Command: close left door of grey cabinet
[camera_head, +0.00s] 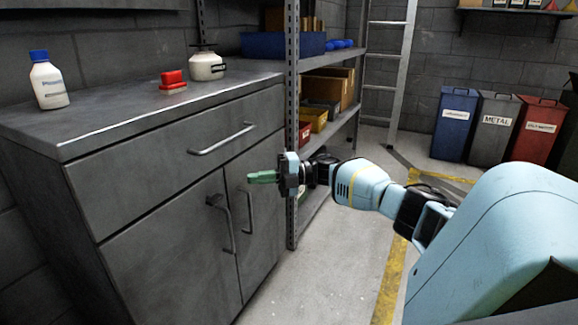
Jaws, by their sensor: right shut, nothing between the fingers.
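The grey cabinet (150,128) stands at the left, with one wide drawer above two doors. Its left door (165,255) looks flush or nearly flush with the front; I cannot tell whether a small gap is left. The left door's handle (228,225) is a dark upright bar near the door's right edge. The right door (262,225) has its own upright handle (249,212) and looks shut. My right gripper (252,177) has green fingers, is shut and empty, and points left in front of the right door, above and right of the left door's handle. My left gripper is not in view.
A white bottle (48,82), a red item (172,80) and a jar (206,65) stand on the cabinet top. A metal shelf rack (291,130) adjoins the cabinet's right side. Bins (493,125) stand at the back right. The floor (325,270) before the cabinet is clear.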

